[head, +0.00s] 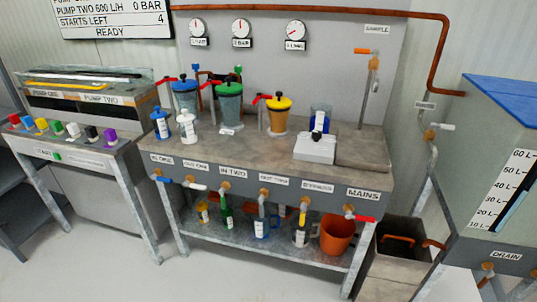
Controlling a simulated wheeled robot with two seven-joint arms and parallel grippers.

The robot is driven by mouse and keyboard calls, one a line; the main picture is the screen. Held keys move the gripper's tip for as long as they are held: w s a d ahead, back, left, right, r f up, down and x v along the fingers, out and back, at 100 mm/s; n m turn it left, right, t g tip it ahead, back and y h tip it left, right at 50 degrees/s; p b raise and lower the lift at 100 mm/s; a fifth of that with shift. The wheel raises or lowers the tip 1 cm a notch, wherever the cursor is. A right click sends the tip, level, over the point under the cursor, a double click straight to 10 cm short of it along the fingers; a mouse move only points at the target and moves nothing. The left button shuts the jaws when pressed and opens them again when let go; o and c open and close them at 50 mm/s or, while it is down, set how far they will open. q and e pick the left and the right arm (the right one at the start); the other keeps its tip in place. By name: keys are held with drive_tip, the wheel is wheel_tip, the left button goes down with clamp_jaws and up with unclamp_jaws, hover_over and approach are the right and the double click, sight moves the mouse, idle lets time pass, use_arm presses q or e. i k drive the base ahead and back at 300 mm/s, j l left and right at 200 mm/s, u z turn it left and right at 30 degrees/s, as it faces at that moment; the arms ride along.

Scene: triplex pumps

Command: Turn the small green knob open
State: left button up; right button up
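Several green parts show in the head view, and I cannot tell for sure which is the small green knob. A small green knob (238,69) sits at the back of the bench, above the green-lidded vessel (229,102). A green block-like knob (58,128) stands in the coloured row on the left console. A tiny green button (57,156) is beside the START label on the console front. Whether any of them is turned open is too small to tell. Neither of my grippers is in view.
The bench (270,151) holds blue- and yellow-lidded vessels, small bottles and a white scale-like box (314,148). Labelled taps line its front edge. An orange bucket (336,235) stands on the lower shelf. A tank (505,150) stands at right. The floor in front is clear.

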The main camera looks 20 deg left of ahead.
sight(237, 69)
drive_tip(key=i+j+u, duration=0.3)
drive_tip(key=j, duration=0.2)
drive_tip(key=i+j+u, duration=0.25)
drive_tip(key=i+j, duration=0.2)
